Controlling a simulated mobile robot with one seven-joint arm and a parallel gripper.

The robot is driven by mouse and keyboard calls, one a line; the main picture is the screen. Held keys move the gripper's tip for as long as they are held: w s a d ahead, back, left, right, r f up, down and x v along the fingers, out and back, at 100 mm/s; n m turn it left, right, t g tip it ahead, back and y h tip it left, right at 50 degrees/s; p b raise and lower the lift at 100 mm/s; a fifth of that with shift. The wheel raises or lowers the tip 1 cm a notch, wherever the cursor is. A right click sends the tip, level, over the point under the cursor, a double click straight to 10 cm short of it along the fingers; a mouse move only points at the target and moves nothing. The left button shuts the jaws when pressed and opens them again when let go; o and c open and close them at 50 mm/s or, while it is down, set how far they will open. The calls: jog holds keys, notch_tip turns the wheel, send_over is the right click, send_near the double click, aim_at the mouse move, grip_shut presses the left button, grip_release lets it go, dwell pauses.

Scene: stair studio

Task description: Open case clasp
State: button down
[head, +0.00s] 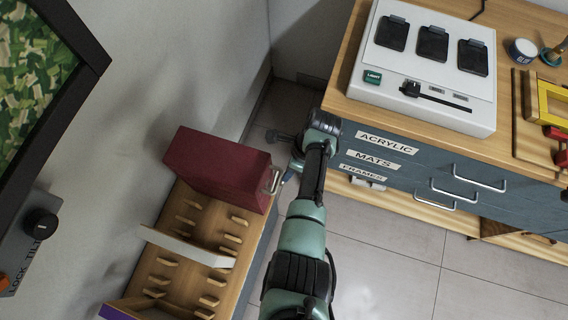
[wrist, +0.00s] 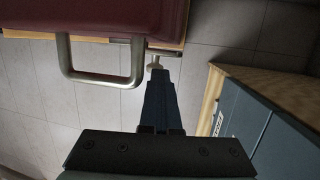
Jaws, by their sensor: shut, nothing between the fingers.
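The dark red case (head: 218,168) stands on the wooden rack at the lower left in the head view. Its silver handle (head: 275,181) is on the side facing my gripper. In the wrist view the case (wrist: 110,15) fills the top left, with the handle (wrist: 101,82) below it. A small metal piece, possibly the clasp (wrist: 165,51), is at the case's edge right of the handle. My gripper (wrist: 157,68) is shut and empty, its tip right of the handle and close to this piece. I cannot tell whether they touch.
The wooden rack (head: 150,258) has pegs and a pale divider (head: 188,246). A blue-grey drawer cabinet (head: 435,168) with a wooden top stands to the right, carrying a white light box (head: 425,75). The tiled floor (head: 385,260) between is clear. A wall borders the rack on the left.

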jog(key=shift+s+a+f+p, duration=0.15)
jog(key=shift+s+p, duration=0.15)
jog(key=shift+s, duration=0.15)
jog(key=shift+s+a+p, duration=0.15)
jog(key=shift+s+p, duration=0.15)
jog(key=shift+s, duration=0.15)
jog(key=p+v, duration=0.1)
jog(key=v, duration=1.2)
jog(key=shift+w, duration=0.25)
